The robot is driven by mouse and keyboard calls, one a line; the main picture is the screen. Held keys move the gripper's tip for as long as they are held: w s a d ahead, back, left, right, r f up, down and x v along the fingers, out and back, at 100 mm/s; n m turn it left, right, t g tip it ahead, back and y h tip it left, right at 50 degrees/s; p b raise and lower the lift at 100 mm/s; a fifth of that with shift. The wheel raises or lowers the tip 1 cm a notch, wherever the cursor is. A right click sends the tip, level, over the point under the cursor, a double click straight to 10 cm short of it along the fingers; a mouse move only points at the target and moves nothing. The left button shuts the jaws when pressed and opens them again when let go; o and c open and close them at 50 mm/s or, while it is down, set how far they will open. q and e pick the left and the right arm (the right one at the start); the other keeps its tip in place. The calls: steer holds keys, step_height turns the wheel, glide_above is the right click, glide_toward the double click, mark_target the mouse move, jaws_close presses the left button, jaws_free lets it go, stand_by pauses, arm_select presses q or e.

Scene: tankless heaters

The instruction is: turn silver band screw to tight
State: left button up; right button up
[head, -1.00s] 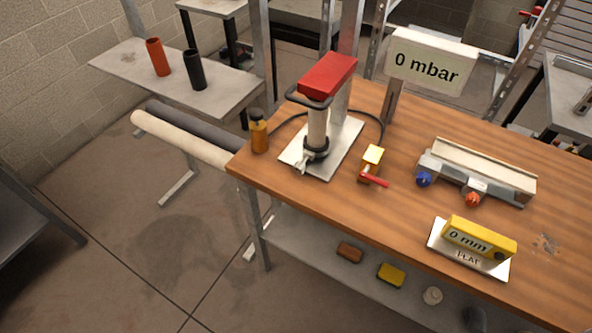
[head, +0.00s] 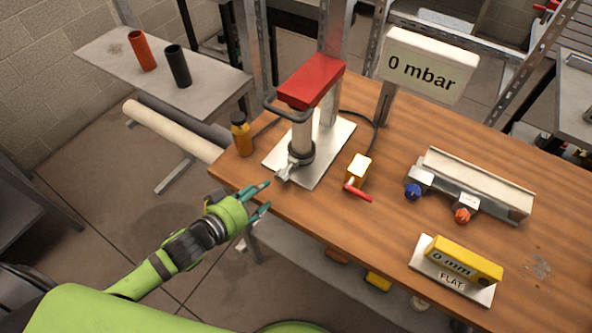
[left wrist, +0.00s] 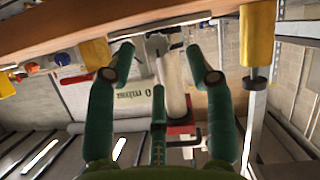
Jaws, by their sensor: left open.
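The silver band screw (head: 286,171) sticks out toward the front from the dark band (head: 301,154) at the foot of the pale upright tube (head: 302,134). In the left wrist view, the silver screw (left wrist: 157,44) shows between and beyond the fingertips. My left gripper (head: 266,196) is open and empty, at the table's front left edge, in front of the screw and apart from it. Its spread green fingers also show in the left wrist view (left wrist: 166,62). My right gripper is in neither view.
The wooden table (head: 315,222) carries an amber bottle (head: 241,136) left of the stand, a yellow valve with a red lever (head: 357,192) to its right, and a "0 mbar" sign (head: 425,68). A knobbed silver fixture (head: 470,186) and a "0 mm" gauge (head: 463,262) stand further right.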

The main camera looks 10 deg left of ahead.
mark_target(279, 179)
arm_select(q)
steer(key=x, duration=0.2)
steer(key=p+x, duration=0.1)
steer(key=x, duration=0.1)
steer(key=r+x, duration=0.1)
steer(key=x, duration=0.1)
steer(key=shift+w+d+f, duration=0.1)
steer(key=shift+w+d, duration=0.3)
steer(key=shift+d, duration=0.15)
steer(key=shift+s+f, duration=0.1)
jaws_close()
